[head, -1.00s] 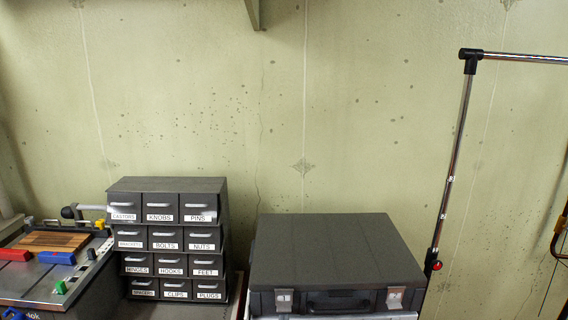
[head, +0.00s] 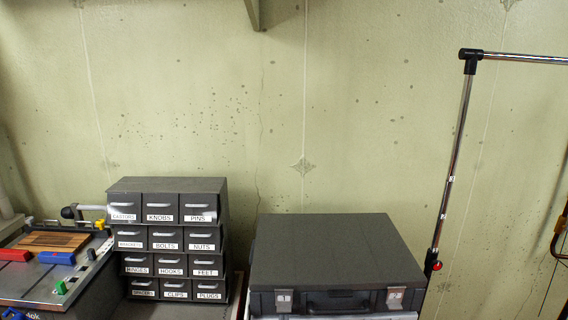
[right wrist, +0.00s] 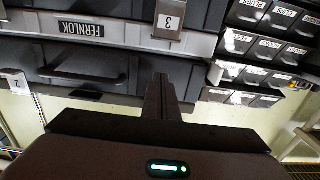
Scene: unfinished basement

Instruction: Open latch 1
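A dark grey case (head: 336,250) lies flat with its front toward me, a handle in the middle of its front. Its left latch (head: 284,300) and right latch (head: 394,297) both look closed; their numbers are too small to read in the head view. In the right wrist view, one metal latch (right wrist: 15,82) bears a 2 and another (right wrist: 169,20) bears a 3. My left gripper is in neither view.
A drawer cabinet (head: 168,240) with labelled drawers stands left of the case. Further left is a bench tool (head: 50,270) with coloured blocks. A chrome stand (head: 452,170) rises on the right. A silver band reading FERNLOK (right wrist: 85,30) shows in the right wrist view.

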